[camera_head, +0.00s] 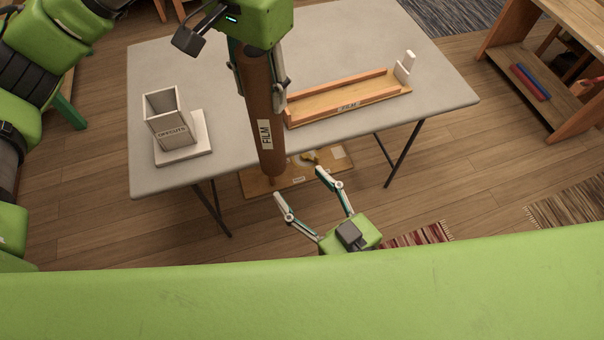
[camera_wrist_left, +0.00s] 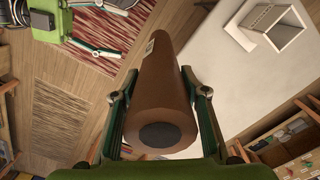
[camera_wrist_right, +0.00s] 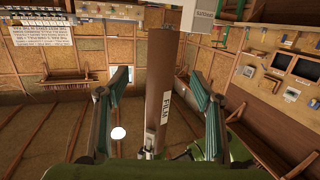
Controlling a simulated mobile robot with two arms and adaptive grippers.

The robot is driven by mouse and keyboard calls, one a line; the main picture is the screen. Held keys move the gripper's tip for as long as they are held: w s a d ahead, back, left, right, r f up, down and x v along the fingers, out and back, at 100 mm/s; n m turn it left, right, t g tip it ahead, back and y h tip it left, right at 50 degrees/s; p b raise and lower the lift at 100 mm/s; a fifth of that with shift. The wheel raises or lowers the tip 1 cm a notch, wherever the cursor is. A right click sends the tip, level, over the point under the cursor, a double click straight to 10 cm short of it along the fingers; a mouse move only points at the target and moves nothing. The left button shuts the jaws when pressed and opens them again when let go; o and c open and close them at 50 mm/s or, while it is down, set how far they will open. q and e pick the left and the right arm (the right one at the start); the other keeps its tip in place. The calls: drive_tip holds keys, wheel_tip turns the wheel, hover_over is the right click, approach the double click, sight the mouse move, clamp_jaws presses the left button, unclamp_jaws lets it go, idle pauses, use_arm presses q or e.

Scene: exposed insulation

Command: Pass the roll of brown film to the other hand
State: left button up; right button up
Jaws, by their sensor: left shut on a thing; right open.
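The roll of brown film (camera_head: 262,110) is a long brown tube with a white FILM label. My left gripper (camera_head: 261,82) is shut around its upper part and holds it upright-looking, its lower end past the table's front edge. In the left wrist view the roll (camera_wrist_left: 160,100) sits between the fingers of my left gripper (camera_wrist_left: 160,105). My right gripper (camera_head: 306,182) is open and empty, below and right of the roll's lower end. In the right wrist view the roll (camera_wrist_right: 159,85) appears between the spread fingers of my right gripper (camera_wrist_right: 160,90), apart from them.
The grey table (camera_head: 235,170) bears a wooden FILM cradle (camera_head: 350,97) and a white OFFCUTS box (camera_head: 168,120) on a base. A low wooden board (camera_head: 260,186) lies on the floor beneath the front edge. A wooden shelf (camera_head: 560,80) stands right.

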sight(265, 133)
wheel_tip(265, 133, up, 7)
drive_tip(key=t+y, duration=0.1)
drive_tip(key=x, duration=1.1)
drive_tip(key=shift+w+a+f, duration=0.1)
drive_tip(key=shift+a+f, duration=0.05)
drive_tip(key=shift+a, duration=0.4)
drive_tip(key=c, duration=1.3)
use_arm(q)
drive_tip(key=o, duration=1.2)
use_arm(e)
drive_tip(key=shift+c, duration=0.7)
